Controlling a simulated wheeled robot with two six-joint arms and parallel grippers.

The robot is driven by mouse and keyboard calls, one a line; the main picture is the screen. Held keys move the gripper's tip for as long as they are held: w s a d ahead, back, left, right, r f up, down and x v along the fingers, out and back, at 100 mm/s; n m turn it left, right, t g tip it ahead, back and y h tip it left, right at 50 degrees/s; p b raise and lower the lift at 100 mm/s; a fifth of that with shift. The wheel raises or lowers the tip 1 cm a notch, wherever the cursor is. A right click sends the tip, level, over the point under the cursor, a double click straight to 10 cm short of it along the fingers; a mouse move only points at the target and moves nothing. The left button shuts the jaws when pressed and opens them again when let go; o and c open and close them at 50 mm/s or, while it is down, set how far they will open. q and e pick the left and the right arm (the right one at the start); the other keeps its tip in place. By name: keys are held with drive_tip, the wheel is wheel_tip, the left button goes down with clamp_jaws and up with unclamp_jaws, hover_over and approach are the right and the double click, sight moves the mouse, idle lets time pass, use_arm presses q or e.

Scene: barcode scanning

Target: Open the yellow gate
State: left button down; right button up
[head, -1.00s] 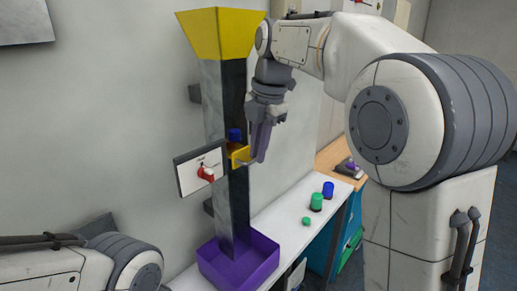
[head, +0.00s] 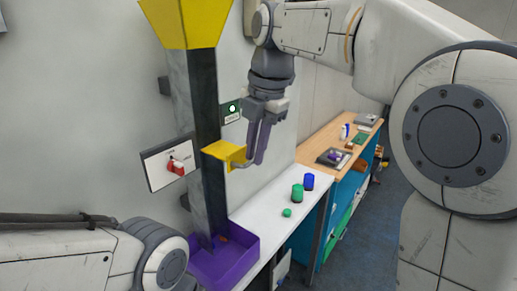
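The yellow gate (head: 224,151) is on the dark chute (head: 205,110), below the yellow funnel (head: 187,20). It sticks out to the right, with a grey handle at its right end. My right gripper (head: 257,158) points down at this handle, its fingertips touching or very close to it. The fingers are close together, but I cannot tell whether they are shut on the handle. A small orange-brown item (head: 222,239) shows inside the purple bin (head: 246,252) at the chute's foot. My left arm shows at lower left, its gripper out of view.
A white panel with a red knob (head: 178,167) sits left of the chute. A small panel with a green light (head: 232,109) is behind it. Green and blue containers (head: 298,193) stand on the white bench (head: 262,215). A wooden-topped bench (head: 318,142) lies beyond.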

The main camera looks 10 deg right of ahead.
drive_tip(key=o, duration=0.3)
drive_tip(key=shift+r, duration=0.1)
wheel_tip(320, 180, up, 10)
drive_tip(key=s+d, duration=0.1)
drive_tip(key=shift+s+d+p, duration=0.2)
drive_tip(key=shift+p, duration=0.1)
